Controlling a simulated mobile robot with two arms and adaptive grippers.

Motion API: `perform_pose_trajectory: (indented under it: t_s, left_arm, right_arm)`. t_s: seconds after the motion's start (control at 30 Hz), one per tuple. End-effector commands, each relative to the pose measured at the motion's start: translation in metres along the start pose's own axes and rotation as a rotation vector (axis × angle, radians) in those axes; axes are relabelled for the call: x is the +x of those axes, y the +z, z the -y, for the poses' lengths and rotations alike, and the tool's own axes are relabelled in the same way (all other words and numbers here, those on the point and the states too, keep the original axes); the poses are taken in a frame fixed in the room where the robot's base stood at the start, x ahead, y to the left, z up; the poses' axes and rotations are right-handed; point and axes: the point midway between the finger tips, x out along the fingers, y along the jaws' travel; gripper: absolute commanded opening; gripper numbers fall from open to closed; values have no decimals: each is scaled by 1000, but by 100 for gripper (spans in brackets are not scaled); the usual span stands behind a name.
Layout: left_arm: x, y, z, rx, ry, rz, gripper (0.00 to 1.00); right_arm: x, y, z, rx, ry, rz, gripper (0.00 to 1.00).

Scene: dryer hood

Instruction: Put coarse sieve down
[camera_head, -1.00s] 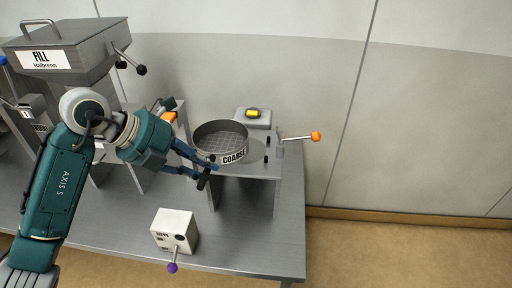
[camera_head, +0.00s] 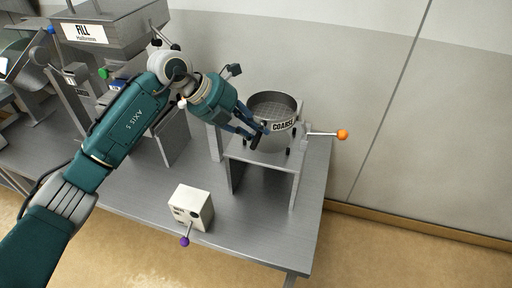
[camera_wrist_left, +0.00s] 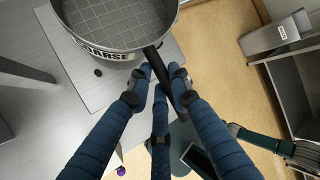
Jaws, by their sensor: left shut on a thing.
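The coarse sieve (camera_head: 273,104) is a round grey pan with a mesh floor and a COARSE label on its side. It appears over the top of the grey stand (camera_head: 244,153); I cannot tell whether it touches the stand. My left gripper (camera_head: 256,137) is shut on the sieve's dark handle at the near left side. In the left wrist view the fingers (camera_wrist_left: 158,72) close around the black handle, and the sieve's mesh (camera_wrist_left: 112,18) is cut off at the top.
A lever with an orange knob (camera_head: 342,134) sticks out right of the stand. A white box with a purple-knobbed lever (camera_head: 191,206) stands on the table (camera_head: 248,240) in front. The FILL hopper (camera_head: 120,28) is at the left. The wall is close behind.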

Motion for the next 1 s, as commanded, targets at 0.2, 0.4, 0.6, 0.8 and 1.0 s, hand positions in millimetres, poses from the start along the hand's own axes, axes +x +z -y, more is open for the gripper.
perform_pose_trajectory:
  t_s: [0.2,0.4,0.6,0.8,1.0]
  left_arm:
    - [27,-10,-18,2,-4,4,0]
    - [38,-14,-26,3,-4,4,0]
    - [59,-24,-41,1,-4,1,0]
    - [66,-26,-46,5,-3,6,0]
    - [67,-27,-48,2,-1,2,38]
  right_arm:
    - [-13,0,-8,-3,8,1,0]
    - [-16,0,-13,-3,14,1,0]
    - [-25,-1,-14,-2,15,1,0]
    - [-25,-1,-14,-2,15,1,0]
    - [-24,-1,-14,-1,15,0,0]
